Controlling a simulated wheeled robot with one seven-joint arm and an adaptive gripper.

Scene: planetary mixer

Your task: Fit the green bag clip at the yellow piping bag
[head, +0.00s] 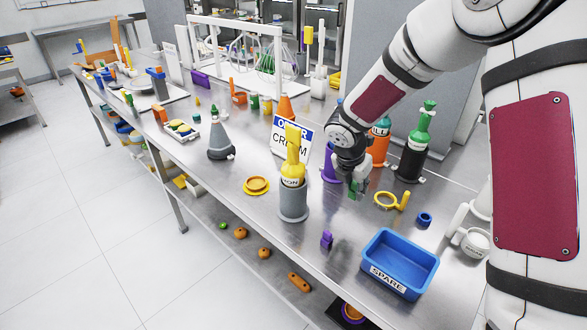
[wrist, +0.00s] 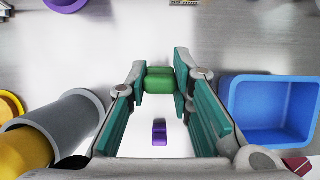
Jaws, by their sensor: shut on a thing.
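The green bag clip (wrist: 159,80) is pinched between the teal fingertip pads of my gripper (wrist: 160,86) in the wrist view. In the head view my gripper (head: 358,182) is over the table, right of the yellow piping bag, with a bit of the green clip (head: 354,190) showing below. The yellow piping bag (head: 293,158) stands upright in a grey cylindrical holder (head: 293,203), its narrow end up. In the wrist view the holder (wrist: 72,118) and part of the bag (wrist: 22,150) lie at lower left. Clip and bag are apart.
A purple clip (head: 327,239) lies on the table in front of my gripper. A blue SPARE bin (head: 400,262) is at the front right. A yellow ring (head: 388,201), a sign (head: 290,140) and black (head: 413,150) and orange (head: 378,148) bag holders stand near.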

